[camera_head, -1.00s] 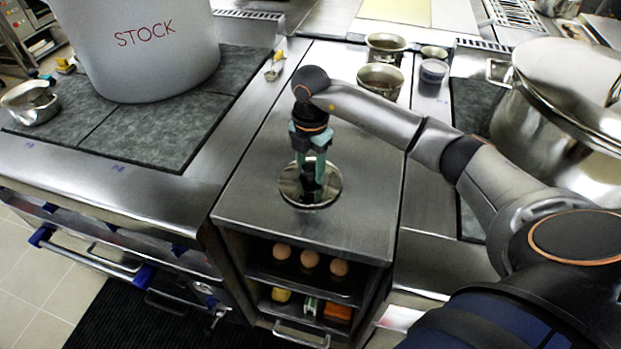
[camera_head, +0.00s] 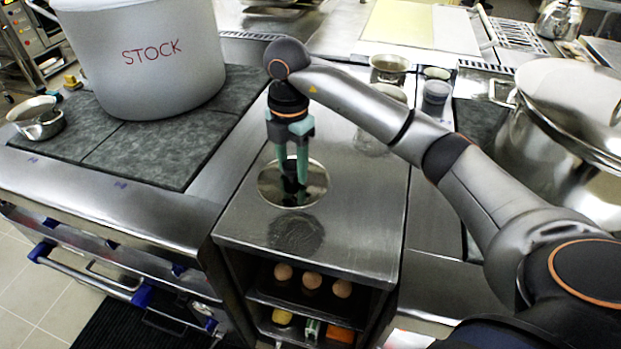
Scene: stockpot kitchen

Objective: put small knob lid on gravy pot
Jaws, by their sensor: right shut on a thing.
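The small knob lid (camera_head: 314,187) is a round, shiny metal disc held just above the steel counter of the middle cabinet. A dark reflection or shadow shows on the counter below it. My right gripper (camera_head: 294,186) points down and is shut on the lid's dark knob. One small pot (camera_head: 37,122) stands at the far left on the stove. Another pot (camera_head: 389,66) stands behind my right arm, with one more partly hidden by the arm. My left gripper is not in view.
A big grey stockpot (camera_head: 155,70) marked STOCK stands on the left stove. A large lidded steel pot (camera_head: 560,150) stands at the right, close to my right arm. Eggs (camera_head: 312,280) sit on a shelf under the counter (camera_head: 350,215). The counter's front is clear.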

